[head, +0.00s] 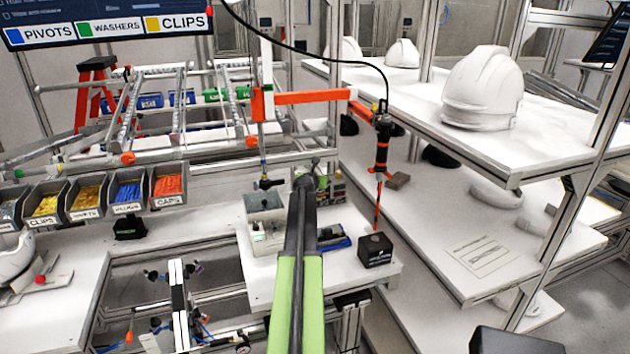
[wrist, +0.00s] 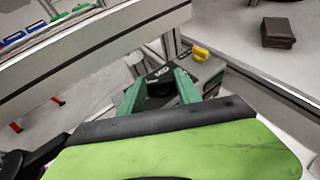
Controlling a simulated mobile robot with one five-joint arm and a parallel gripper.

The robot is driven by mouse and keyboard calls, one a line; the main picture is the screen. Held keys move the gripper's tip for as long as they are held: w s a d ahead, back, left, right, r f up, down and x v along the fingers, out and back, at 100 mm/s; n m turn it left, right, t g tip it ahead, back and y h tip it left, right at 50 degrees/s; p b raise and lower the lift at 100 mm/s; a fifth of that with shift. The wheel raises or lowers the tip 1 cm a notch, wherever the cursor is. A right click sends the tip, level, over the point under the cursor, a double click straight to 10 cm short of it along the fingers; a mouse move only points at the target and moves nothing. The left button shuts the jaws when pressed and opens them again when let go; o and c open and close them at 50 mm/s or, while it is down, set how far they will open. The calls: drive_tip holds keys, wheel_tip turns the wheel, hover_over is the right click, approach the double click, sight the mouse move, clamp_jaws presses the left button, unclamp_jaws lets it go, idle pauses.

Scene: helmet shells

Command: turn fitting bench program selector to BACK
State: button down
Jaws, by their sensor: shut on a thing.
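My gripper (wrist: 160,80) shows at the bottom middle of the wrist view, with its two green fingers on either side of a small dark part. This dark part (wrist: 158,88) appears to be the program selector knob, in front of a dark plate with pale marks. The fingers are closed on it. The pale marks are too small to read, so the knob's setting cannot be told. In the head view my gripper (head: 304,182) is at the far end of my green and black arm, over the back of the white bench (head: 268,285). My arm hides the selector there.
A black box (head: 376,250) stands on the bench to the right, below a hanging orange and black tool (head: 382,145). Shelves with a white helmet shell (head: 482,88) are at the right.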

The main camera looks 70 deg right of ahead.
drive_tip(key=c, duration=0.8)
unclamp_jaws()
drive_tip(key=shift+s+d, duration=0.1)
drive_tip(key=shift+c, duration=0.2)
drive_tip(key=p+v, duration=0.6)
drive_tip(key=v, duration=1.1)
drive_tip(key=shift+a+p, duration=0.25)
drive_tip(key=shift+p, duration=0.05)
drive_tip(key=shift+r, duration=0.15)
